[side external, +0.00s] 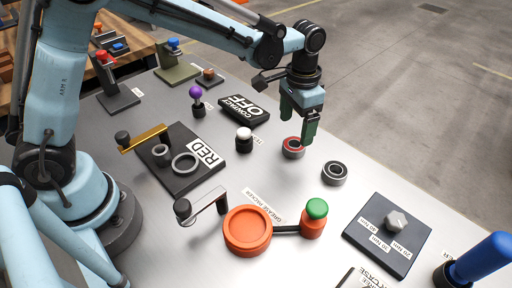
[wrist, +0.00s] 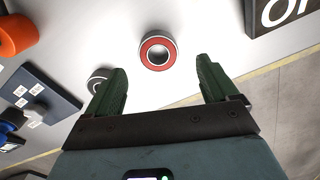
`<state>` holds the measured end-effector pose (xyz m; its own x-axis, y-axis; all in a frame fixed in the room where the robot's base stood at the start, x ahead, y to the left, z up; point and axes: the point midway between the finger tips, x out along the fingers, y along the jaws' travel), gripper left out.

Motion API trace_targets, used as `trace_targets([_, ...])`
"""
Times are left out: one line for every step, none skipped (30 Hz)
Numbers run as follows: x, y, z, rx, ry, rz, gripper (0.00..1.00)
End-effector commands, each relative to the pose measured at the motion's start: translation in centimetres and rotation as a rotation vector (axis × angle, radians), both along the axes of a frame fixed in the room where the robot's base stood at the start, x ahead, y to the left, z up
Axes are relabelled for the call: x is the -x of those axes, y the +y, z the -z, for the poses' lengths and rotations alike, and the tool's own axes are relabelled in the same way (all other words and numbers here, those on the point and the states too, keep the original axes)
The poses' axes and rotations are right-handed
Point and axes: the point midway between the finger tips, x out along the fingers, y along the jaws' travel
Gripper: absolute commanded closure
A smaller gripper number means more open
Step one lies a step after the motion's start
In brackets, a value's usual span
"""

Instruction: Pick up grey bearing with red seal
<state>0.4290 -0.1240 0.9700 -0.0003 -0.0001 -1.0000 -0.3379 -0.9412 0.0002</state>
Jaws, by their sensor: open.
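The grey bearing with a red seal (side external: 291,154) lies flat on the grey table, below my gripper (side external: 298,124). In the wrist view the bearing (wrist: 158,41) shows its red ring face and dark outer edge, ahead of the gap between my fingertips (wrist: 159,72). My gripper is open, with two green fingers spread wide and nothing between them. In the side view a finger partly overlaps the bearing's upper right edge; contact cannot be told.
A grey bearing with a dark seal (side external: 334,173) lies close by at the right; in the wrist view it is partly behind the left finger. A white-topped knob (side external: 244,139) and a CONTACT OFF block (side external: 244,108) stand left. An orange grease dish (side external: 248,250) is in front.

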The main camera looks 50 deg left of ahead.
Motion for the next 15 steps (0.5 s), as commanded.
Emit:
trace_targets([0.0, 0.0, 0.3, 0.0, 0.0, 0.0, 0.13])
trace_targets([0.0, -0.1, 0.5, 0.0, 0.0, 0.0, 0.13])
trace_targets([0.0, -0.1, 1.0, 0.0, 0.0, 0.0, 0.13])
trace_targets([0.0, -0.1, 1.4, 0.0, 0.0, 0.0, 0.13])
trace_targets([0.0, -0.2, 1.8, 0.0, 0.0, 0.0, 0.13])
trace_targets([0.0, -0.3, 2.5, 0.0, 0.0, 0.0, 0.13])
trace_targets([0.0, -0.3, 2.9, 0.0, 0.0, 0.0, 0.13])
trace_targets([0.0, -0.3, 3.3, 0.0, 0.0, 0.0, 0.13])
trace_targets([0.0, -0.3, 3.9, 0.0, 0.0, 0.0, 0.13])
trace_targets([0.0, -0.3, 4.2, 0.0, 0.0, 0.0, 0.13])
trace_targets([0.0, -0.3, 4.5, 0.0, -0.001, 0.0, 0.13])
trace_targets([0.0, -0.3, 4.8, 0.0, -0.001, 0.0, 0.13])
trace_targets([0.0, -0.3, 5.0, 0.0, -0.001, 0.0, 0.13])
trace_targets([0.0, -0.3, 5.1, 0.0, -0.001, 0.0, 0.13])
trace_targets([0.0, -0.3, 5.2, 0.0, -0.001, 0.0, 0.13])
